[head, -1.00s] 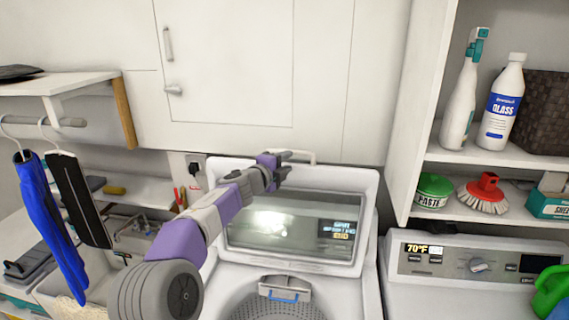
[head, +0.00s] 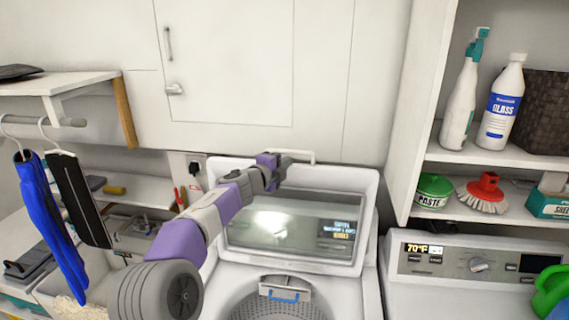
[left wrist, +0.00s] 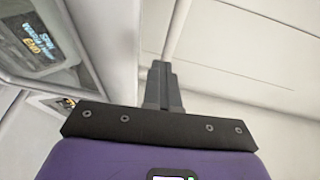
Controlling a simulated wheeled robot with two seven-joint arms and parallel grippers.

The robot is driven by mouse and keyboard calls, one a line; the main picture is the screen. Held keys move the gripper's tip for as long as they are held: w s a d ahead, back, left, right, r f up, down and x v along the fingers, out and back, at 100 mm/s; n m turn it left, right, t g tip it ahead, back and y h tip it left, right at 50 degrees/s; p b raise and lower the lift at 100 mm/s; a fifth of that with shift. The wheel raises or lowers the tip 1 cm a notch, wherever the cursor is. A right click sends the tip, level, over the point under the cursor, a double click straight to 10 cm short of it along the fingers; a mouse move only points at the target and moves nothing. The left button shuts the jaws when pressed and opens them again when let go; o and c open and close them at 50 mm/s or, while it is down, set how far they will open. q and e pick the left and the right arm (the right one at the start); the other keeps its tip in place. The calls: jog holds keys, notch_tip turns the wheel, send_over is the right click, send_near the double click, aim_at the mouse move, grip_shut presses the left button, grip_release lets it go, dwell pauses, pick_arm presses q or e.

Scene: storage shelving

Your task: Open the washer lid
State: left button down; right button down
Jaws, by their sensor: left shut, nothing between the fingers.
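The washer (head: 345,293) has its lid (head: 367,205) raised, tilted back toward the wall, with the drum opening uncovered below. The lid has a white frame and a dark glass window. My left gripper (head: 284,160) is at the lid's upper edge, shut and empty. In the left wrist view, the gripper's shut fingers (left wrist: 160,72) point up beside the lid's white edge (left wrist: 108,45). I cannot tell whether they touch the lid. My right gripper is in neither view.
A white cabinet (head: 225,60) stands above and behind the lid. A second machine (head: 440,285) is at the right, under a shelf with bottles (head: 501,105) and a brush (head: 484,193). Hanging clothes (head: 52,225) and a sink (head: 80,275) are at the left.

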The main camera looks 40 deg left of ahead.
pick_arm(q)
jog(key=c, duration=1.8)
grip_release()
jog(key=shift+c, duration=0.2)
jog(key=o, duration=0.7)
jog(key=shift+o, duration=0.2)
jog(key=shift+s, duration=0.1)
jog(key=s+b, duration=0.1)
jog(key=s, duration=0.6)
jog(key=shift+s+d+r, duration=0.2)
jog(key=shift+d+r, duration=0.15)
jog(key=shift+d, duration=0.05)
